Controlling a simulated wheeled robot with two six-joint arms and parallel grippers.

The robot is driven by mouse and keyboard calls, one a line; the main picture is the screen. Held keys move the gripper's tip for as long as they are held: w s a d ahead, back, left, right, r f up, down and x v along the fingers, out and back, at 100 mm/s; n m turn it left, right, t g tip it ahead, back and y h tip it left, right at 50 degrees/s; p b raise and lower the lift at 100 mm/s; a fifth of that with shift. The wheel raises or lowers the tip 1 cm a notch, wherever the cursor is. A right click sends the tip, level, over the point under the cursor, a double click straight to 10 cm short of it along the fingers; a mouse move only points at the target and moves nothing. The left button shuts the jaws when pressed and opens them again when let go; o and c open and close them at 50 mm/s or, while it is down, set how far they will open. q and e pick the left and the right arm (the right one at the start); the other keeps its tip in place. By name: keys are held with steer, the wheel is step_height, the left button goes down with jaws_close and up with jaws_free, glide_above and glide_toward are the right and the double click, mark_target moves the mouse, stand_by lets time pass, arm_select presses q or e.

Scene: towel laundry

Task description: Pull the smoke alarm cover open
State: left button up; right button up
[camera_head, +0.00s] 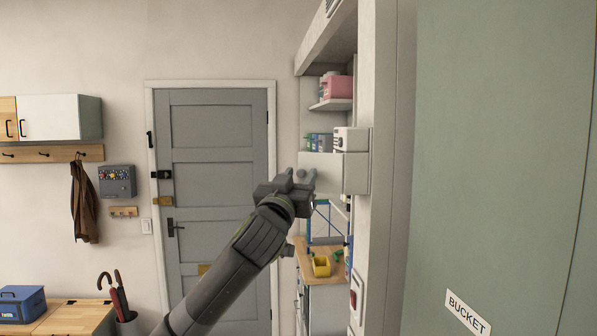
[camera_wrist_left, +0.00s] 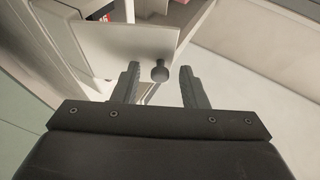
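A pale box-like cover (camera_head: 328,173) juts out from the white wall panel at right of centre in the head view; I take it for the smoke alarm cover. Its flat face (camera_wrist_left: 125,42) fills the upper left of the left wrist view. A small round grey knob (camera_wrist_left: 160,71) stands out from that face. My left gripper (camera_head: 302,177) is at the cover's left end. In the left wrist view its two fingers (camera_wrist_left: 158,86) are apart, with the knob between their tips and a gap on each side. My right gripper is not in view.
A white unit (camera_head: 350,139) sits just above the cover. Shelves with a pink container (camera_head: 337,87) are behind it. A yellow bin (camera_head: 321,266) stands on a wooden counter below. A large green panel (camera_head: 495,150) fills the right side. A grey door (camera_head: 215,150) stands behind.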

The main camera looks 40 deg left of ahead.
arm_select(q)
jaws_close()
stand_by(0.3)
stand_by(0.3)
